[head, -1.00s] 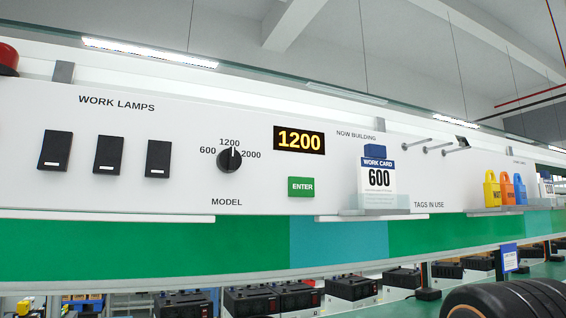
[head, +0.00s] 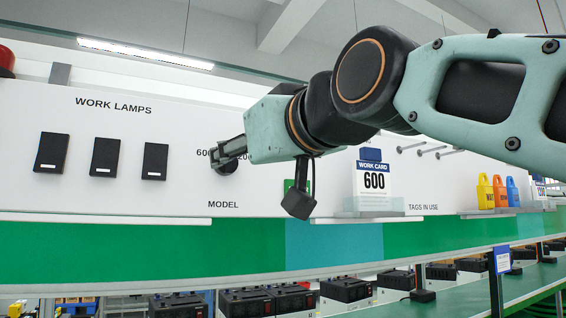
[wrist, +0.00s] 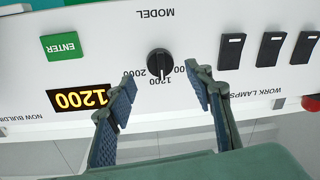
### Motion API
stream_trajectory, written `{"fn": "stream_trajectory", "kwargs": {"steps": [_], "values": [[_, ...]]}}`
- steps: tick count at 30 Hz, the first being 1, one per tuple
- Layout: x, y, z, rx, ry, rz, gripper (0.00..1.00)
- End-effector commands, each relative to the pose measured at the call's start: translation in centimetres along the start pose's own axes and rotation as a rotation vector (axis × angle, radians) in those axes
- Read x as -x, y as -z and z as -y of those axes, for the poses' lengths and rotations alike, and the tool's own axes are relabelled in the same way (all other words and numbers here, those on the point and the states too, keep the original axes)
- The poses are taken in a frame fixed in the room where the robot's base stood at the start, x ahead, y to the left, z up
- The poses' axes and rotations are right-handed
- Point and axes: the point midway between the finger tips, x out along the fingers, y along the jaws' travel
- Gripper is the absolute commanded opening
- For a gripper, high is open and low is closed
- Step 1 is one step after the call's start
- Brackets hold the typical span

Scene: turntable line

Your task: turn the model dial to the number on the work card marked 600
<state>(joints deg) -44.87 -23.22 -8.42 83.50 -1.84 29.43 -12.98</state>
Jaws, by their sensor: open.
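The black model dial (wrist: 160,63) shows in the upside-down wrist view, its white pointer line toward 1200. In the head view the dial (head: 228,166) is partly hidden by my gripper (head: 216,156), along with most of its numbers. My gripper (wrist: 164,88) is open and empty in front of the panel, one finger on either side of the dial's line, with no finger seen touching it. The display (wrist: 80,98) reads 1200. The work card (head: 374,181) reads 600 and stands in a clear holder right of the dial.
The green ENTER button (wrist: 63,46) is beside the dial and mostly hidden by my arm in the head view. Three black lamp switches (head: 104,157) are left of the dial. Coloured tags (head: 486,192) and pegs are farther right. A white ledge (head: 365,219) runs below the card.

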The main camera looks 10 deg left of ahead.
Motion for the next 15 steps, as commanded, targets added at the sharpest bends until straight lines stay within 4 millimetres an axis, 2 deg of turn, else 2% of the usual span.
{"fn": "stream_trajectory", "kwargs": {"steps": [1,6,10,15], "values": [[-1.1,0.2,0.0,0.0,0.002,0.003,0.48],[-3.7,0.2,0.0,-0.001,0.001,0.002,0.48],[-4.8,0.1,0.1,-0.001,0.001,0.001,0.48],[-5.2,0.0,0.0,-0.001,0.0,0.0,0.48]]}}
